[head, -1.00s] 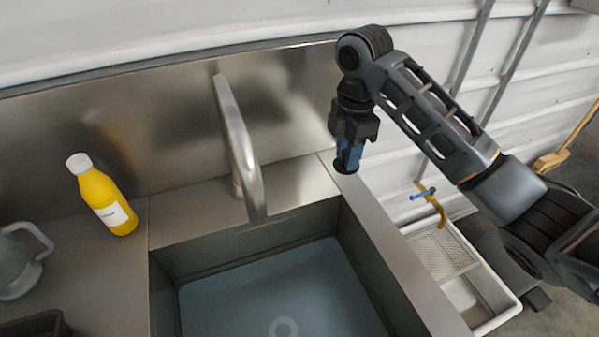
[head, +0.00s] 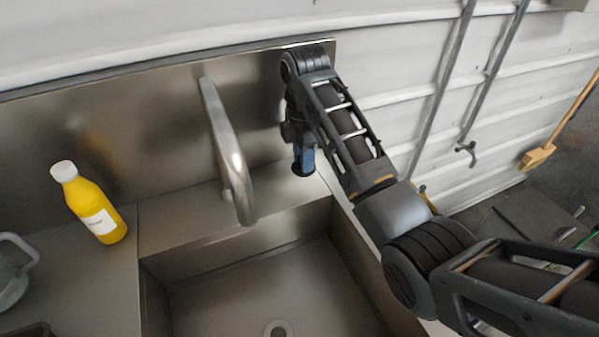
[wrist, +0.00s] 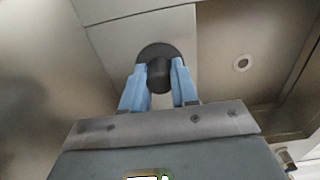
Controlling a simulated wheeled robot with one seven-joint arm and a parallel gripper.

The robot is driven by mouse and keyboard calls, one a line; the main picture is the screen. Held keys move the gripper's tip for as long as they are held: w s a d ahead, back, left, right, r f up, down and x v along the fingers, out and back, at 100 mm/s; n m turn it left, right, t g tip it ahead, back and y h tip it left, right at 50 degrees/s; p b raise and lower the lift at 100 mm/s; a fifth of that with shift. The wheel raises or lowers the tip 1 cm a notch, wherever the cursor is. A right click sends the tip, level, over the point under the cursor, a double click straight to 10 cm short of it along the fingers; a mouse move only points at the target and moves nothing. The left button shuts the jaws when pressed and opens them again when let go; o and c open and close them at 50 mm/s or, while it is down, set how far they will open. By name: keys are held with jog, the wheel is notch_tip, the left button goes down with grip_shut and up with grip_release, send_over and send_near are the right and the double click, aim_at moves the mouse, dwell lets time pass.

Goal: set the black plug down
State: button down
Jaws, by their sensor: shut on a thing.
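The black plug (head: 303,173) is between the blue fingers of my gripper (head: 304,161), its wide disc downward. It hangs at the back right corner of the sink, over or on the steel ledge; I cannot tell whether it touches. In the wrist view the plug (wrist: 160,56) shows its dark disc and stem, with a finger on each side. My gripper is shut on the stem. The steel sink basin (head: 250,285) looks empty, with a round drain (head: 278,328) in its floor.
A curved steel tap (head: 230,150) stands left of my gripper, behind the basin. A yellow bottle (head: 90,205) and a clear jug (head: 12,270) stand on the left counter. A steel backsplash (head: 160,130) rises behind. The ledge between tap and gripper is bare.

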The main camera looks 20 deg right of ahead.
aim_at(300, 184)
jog(key=shift+w+a+f, duration=0.25)
jog(key=shift+a+f, duration=0.2)
jog(key=shift+f+p, duration=0.3)
jog(key=shift+f, duration=1.7)
jog(key=shift+f, duration=0.25)
jog(key=c, duration=0.9)
grip_release()
jog(key=shift+o, duration=0.2)
jog(key=shift+r, duration=0.1)
